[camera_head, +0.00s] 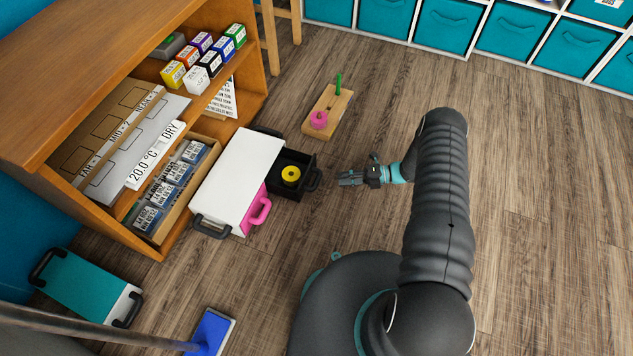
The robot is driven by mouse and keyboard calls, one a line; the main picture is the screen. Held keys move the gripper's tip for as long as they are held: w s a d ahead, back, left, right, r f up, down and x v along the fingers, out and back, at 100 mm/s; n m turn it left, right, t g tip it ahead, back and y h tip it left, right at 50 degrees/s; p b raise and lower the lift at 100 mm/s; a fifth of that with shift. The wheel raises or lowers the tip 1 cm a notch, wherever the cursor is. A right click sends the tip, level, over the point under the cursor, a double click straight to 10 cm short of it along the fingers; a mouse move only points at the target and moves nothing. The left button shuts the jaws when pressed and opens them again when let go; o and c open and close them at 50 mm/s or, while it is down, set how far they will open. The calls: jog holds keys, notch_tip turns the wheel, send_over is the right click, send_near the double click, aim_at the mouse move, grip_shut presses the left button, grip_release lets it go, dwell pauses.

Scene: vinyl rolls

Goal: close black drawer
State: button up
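The black drawer (288,193) sticks out from the right side of a low white-topped drawer unit (238,172). A yellow ring-shaped roll (291,174) lies inside it. The drawer's black handle (315,179) is on its right front, facing my gripper. My gripper (342,179) is just to the right of the handle, pointing left at it, with a small gap that looks clear. It holds nothing that I can see. Its fingers are too small to tell whether they are open or shut.
A pink drawer handle (260,211) sits beside the black drawer. A wooden peg board (328,111) with a pink roll lies on the floor behind. A wooden shelf (90,70) stands left, a teal-topped box (82,284) at lower left. The floor to the right is clear.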

aim_at(316, 183)
jog(key=a, duration=0.3)
jog(key=a+f, duration=0.1)
jog(key=a, duration=0.6)
jog(key=shift+s+f+p, duration=0.3)
jog(key=shift+f, duration=0.1)
grip_shut()
